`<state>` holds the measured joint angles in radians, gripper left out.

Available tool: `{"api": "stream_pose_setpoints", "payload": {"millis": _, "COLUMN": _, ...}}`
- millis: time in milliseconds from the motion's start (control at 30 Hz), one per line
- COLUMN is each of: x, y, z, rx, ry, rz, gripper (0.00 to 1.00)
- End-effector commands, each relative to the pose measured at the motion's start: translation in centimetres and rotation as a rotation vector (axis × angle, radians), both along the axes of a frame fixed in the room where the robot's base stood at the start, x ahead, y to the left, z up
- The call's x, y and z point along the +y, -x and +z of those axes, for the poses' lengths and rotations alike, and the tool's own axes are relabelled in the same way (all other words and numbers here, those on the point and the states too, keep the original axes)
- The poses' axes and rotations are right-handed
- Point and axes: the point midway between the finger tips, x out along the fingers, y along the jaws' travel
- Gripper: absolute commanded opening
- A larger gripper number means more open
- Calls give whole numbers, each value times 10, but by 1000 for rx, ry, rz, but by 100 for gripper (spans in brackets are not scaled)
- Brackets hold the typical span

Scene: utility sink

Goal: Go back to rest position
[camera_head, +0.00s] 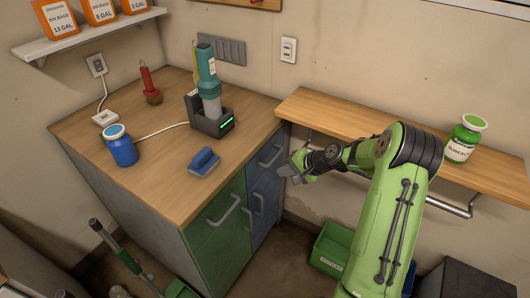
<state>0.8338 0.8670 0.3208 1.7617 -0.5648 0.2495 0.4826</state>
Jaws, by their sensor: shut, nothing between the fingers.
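My gripper (289,172) is at the end of my green arm (388,220), near the middle of the view. It is in front of the blue drawer front (266,185) and just below the left end of the wooden wall shelf (345,124). Its fingers look closed with nothing held in them. Whether it touches the drawer handle close by cannot be told from this angle. My arm reaches in from the lower right, bent at the wrist, and hides part of the shelf.
The wooden counter (180,185) carries a teal device in a dark charging dock (213,124), a blue jar (121,150) and a blue sponge-like block (204,161). A green jar (463,140) stands on the shelf, above a metal rail (457,211). A green bin (331,250) sits on the floor.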

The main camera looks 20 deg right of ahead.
Motion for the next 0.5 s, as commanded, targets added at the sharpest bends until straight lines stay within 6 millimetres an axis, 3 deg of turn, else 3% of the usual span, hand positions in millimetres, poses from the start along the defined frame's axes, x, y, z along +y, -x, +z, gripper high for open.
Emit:
{"api": "stream_pose_setpoints", "payload": {"millis": 133, "x": 0, "y": 1, "z": 1, "rx": 1, "ry": 3, "rz": 3, "gripper": 0}}
{"api": "stream_pose_setpoints", "payload": {"millis": 233, "x": 13, "y": 6, "z": 22, "rx": 7, "ry": 66, "rz": 58, "gripper": 0}}
{"api": "stream_pose_setpoints", "payload": {"millis": 367, "x": 49, "y": 35, "z": 88, "rx": 31, "ry": 276, "rz": 223, "gripper": 0}}
{"api": "stream_pose_setpoints", "payload": {"millis": 500, "x": 84, "y": 87, "z": 162, "rx": 48, "ry": 515, "rz": 381, "gripper": 0}}
